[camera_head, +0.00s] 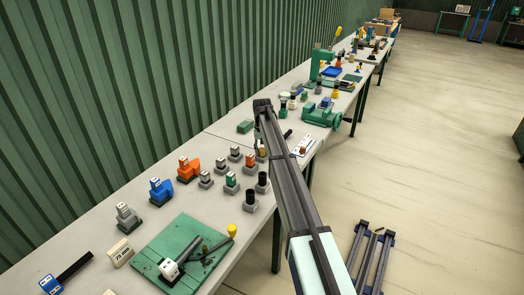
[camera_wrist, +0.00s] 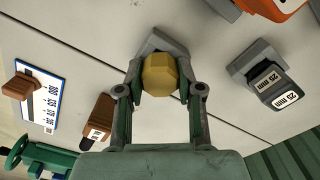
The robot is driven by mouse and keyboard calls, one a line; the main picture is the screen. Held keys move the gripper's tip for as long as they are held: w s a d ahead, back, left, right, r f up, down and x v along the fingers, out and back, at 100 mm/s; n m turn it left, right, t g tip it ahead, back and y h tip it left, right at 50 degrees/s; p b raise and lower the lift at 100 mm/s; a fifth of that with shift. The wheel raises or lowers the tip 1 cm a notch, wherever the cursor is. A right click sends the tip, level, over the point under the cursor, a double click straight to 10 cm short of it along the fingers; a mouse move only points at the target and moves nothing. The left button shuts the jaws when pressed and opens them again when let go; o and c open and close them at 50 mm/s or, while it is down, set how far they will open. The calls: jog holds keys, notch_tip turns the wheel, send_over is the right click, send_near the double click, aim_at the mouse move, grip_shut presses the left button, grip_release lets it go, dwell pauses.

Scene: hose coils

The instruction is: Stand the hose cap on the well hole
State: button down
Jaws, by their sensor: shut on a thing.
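My gripper (camera_wrist: 160,88) is shut on a yellow faceted piece (camera_wrist: 160,74), which I take to be the hose cap. In the head view the yellow piece (camera_head: 262,151) shows small below my arm's end, over the bench. A grey block (camera_wrist: 160,41) shows just behind the yellow piece in the wrist view. I cannot tell whether the two touch. The piece's far side is hidden. I cannot make out the well hole for certain in either view.
Grey blocks with coloured or black tops (camera_head: 232,180) stand close on the near side. A white scale plate (camera_wrist: 40,98) with a brown slider and a green vise (camera_head: 322,115) lie beyond. A green board (camera_head: 180,250) lies at the front.

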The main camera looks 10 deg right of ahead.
jog(key=shift+f, duration=0.1)
dwell(0.3)
jog(key=c, duration=0.7)
grip_release()
jog(key=shift+r, duration=0.2)
jog(key=shift+r+p, duration=1.55)
jog(key=shift+r, duration=2.25)
jog(key=shift+r, duration=0.15)
notch_tip(320, 180, up, 12)
jog(key=shift+f, duration=0.1)
